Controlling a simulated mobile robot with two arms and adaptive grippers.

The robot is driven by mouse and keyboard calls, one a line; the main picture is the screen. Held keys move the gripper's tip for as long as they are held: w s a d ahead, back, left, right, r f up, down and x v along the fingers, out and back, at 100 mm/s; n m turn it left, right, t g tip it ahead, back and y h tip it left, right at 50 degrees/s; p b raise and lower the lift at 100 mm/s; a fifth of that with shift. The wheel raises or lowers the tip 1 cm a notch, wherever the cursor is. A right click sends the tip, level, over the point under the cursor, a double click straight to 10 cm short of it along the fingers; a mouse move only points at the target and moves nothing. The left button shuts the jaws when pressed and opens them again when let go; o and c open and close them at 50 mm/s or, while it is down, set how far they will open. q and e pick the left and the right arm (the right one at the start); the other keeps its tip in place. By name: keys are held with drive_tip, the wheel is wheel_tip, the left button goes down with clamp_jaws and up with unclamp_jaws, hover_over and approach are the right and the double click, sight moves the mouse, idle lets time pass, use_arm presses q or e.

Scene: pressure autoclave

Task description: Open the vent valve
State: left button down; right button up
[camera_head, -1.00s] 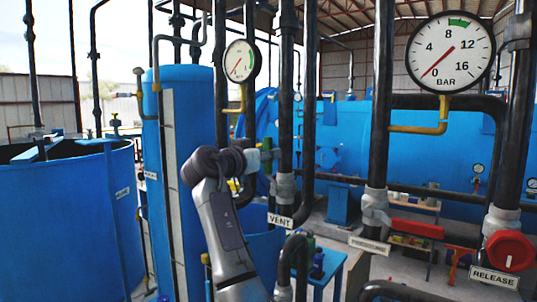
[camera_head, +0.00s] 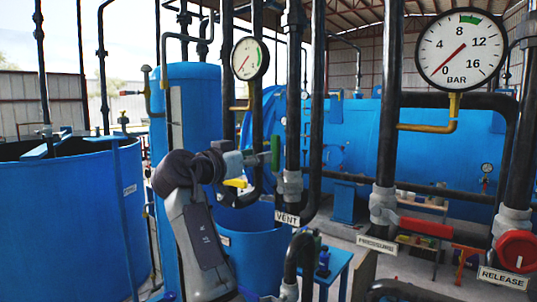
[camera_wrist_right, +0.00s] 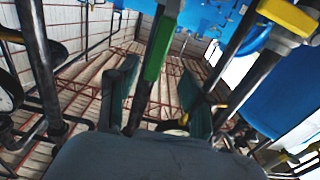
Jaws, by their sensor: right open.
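The vent valve shows a green lever handle (camera_head: 276,153), upright along a dark vertical pipe above the VENT sign (camera_head: 287,220). My right gripper (camera_head: 252,158) is just left of the handle at about its height, with its fingers toward the pipe. In the right wrist view, the open fingers (camera_wrist_right: 158,84) stand apart, and the green handle (camera_wrist_right: 158,45) appears between them. I see no finger closed on it; whether one touches it I cannot tell. My left gripper is out of view.
A red PRESSURE lever (camera_head: 427,227) and a round red RELEASE knob (camera_head: 516,250) are to the right. A large gauge (camera_head: 461,50) and a smaller gauge (camera_head: 249,58) hang above. Dark pipes crowd the handle. A blue tank (camera_head: 65,220) stands at left.

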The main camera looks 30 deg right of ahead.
drive_tip(key=v, duration=0.4)
drive_tip(key=shift+a, duration=0.15)
